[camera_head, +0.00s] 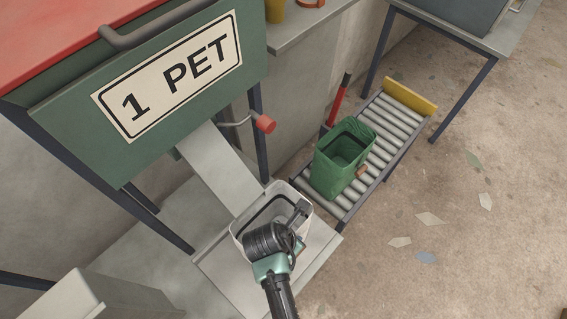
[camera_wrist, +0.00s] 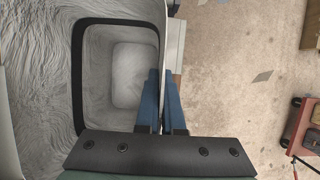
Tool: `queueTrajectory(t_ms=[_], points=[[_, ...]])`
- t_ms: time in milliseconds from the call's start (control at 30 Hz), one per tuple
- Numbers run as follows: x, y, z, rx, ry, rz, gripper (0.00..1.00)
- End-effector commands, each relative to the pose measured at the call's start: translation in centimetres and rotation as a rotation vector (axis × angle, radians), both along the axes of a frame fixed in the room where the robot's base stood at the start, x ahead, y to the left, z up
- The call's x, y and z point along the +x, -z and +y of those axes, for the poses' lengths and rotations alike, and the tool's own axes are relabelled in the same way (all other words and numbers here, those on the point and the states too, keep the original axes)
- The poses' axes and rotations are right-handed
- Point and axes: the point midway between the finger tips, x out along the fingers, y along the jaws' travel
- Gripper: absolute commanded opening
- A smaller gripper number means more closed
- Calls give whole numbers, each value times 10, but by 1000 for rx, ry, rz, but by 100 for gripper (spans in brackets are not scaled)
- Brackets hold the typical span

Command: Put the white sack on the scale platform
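The white sack (camera_head: 238,228) is open-topped with a dark inner band. It stands upright on a pale grey platform (camera_head: 222,272) below the chute. The wrist view looks down into the sack (camera_wrist: 110,15), which fills the left half. My gripper (camera_head: 301,209) is at the sack's right rim. Its two blue fingers (camera_wrist: 162,75) are close together, one inside and one outside the wall, pinching the rim. The sack's base is partly hidden by my arm. I cannot tell whether the pale platform is the scale or only the stand under the chute.
A grey chute (camera_head: 218,170) slopes from the green "1 PET" bin (camera_head: 60,120) to the sack. A red-knobbed lever (camera_head: 264,124) sticks out nearby. A green sack (camera_head: 330,180) stands on a roller conveyor (camera_head: 392,130). A table (camera_head: 470,38) stands at top right. Floor at right is mostly clear.

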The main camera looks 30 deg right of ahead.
Motion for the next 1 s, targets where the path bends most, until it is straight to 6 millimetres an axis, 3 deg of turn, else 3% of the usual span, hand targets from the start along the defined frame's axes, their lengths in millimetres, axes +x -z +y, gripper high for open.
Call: queueTrajectory(t_ms=[267,533,933,1000], points=[[11,-2,26,0,-2,0,0],[10,32,25,0,2,1,0],[11,38,25,-1,1,-1,0],[10,37,25,0,1,1,17]])
